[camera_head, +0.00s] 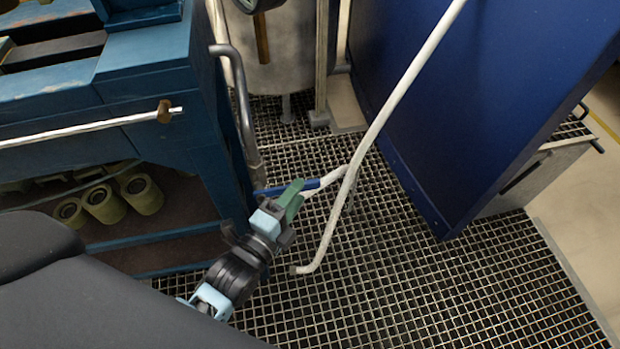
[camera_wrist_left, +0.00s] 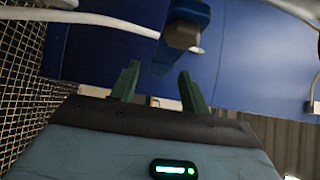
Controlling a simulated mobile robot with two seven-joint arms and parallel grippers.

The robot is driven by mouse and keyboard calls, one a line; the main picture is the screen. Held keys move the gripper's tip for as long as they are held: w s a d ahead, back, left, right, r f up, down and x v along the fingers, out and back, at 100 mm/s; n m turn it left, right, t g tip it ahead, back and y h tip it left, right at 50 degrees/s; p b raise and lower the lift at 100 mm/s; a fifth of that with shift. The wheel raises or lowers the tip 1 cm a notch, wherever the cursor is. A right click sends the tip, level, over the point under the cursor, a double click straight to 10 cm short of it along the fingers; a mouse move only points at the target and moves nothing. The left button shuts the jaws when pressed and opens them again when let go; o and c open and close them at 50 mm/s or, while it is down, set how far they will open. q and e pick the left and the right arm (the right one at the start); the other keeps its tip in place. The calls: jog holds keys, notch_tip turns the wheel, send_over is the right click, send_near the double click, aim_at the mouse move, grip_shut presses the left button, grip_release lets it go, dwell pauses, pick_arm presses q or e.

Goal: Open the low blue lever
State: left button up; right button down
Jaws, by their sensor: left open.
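The low blue lever (camera_head: 312,185) is a short blue handle at the end of a pale branch of the white pipe (camera_head: 385,105), low above the grating in the head view. My left gripper (camera_head: 293,192) is right at the lever, with its green fingers overlapping part of it. In the left wrist view the blue lever (camera_wrist_left: 178,22) reaches down towards the gap between the two green fingers (camera_wrist_left: 160,72). The fingers are open and apart. I cannot tell whether either one touches the lever. My right gripper is not in view.
A blue workbench (camera_head: 155,95) with a metal rod stands at the left, with several green cylinders (camera_head: 105,203) on its lower shelf. A large blue panel (camera_head: 470,100) stands at the right. The grating floor (camera_head: 420,290) is clear at the front right.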

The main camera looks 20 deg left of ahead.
pick_arm(q)
jog(key=w, duration=0.3)
jog(key=w+d+b, duration=0.1)
jog(key=w, duration=0.1)
jog(key=shift+w, duration=0.2)
grip_shut()
